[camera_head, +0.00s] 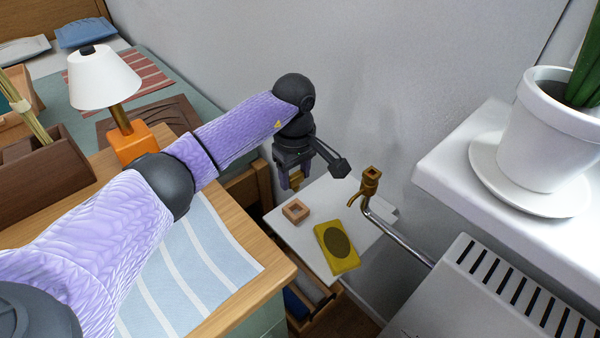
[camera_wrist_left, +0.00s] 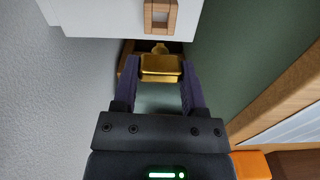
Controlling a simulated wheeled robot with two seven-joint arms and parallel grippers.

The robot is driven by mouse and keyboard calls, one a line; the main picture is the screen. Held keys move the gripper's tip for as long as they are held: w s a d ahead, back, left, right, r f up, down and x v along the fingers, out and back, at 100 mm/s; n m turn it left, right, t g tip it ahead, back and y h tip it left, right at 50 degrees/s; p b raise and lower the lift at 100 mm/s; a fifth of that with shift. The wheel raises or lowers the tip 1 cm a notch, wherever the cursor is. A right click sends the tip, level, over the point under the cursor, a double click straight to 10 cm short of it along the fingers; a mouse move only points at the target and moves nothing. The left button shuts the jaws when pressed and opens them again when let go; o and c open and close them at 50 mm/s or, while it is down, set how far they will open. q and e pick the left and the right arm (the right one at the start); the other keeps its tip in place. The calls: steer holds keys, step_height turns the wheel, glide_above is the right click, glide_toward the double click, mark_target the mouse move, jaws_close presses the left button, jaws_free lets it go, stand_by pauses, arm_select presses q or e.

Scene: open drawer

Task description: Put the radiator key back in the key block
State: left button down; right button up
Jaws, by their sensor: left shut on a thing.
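The brass radiator key (camera_wrist_left: 160,68) is between the fingers of my left gripper (camera_head: 291,182), which is shut on it. In the head view only a little of the key (camera_head: 295,184) shows below the gripper. The key block (camera_head: 296,211), a small wooden block with a square opening, sits on a white surface (camera_head: 275,222) just below the gripper. The block also shows at the top of the left wrist view (camera_wrist_left: 150,14), ahead of the key and apart from it. My right gripper is not in view.
A brass valve (camera_head: 369,183) on a metal pipe stands right of the gripper. A yellow item with a dark oval (camera_head: 325,234) lies beside the block. The radiator (camera_head: 455,295) and a sill with a potted plant (camera_head: 548,130) are at right. A wooden desk edge (camera_head: 285,278) is at left.

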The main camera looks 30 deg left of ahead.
mark_target(295, 199)
arm_select(q)
steer(key=shift+r, duration=0.1)
steer(key=shift+f, duration=0.4)
step_height(295, 199, down, 5)
steer(key=b, duration=0.3)
steer(key=shift+f+b, duration=0.2)
steer(key=shift+b, duration=0.15)
steer(key=shift+f, duration=0.35)
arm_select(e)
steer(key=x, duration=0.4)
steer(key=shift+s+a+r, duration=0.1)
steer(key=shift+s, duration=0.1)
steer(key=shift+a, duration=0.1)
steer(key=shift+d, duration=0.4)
arm_select(q)
steer(key=shift+f+b, duration=0.2)
steer(key=shift+b, duration=0.15)
steer(key=shift+f, duration=0.3)
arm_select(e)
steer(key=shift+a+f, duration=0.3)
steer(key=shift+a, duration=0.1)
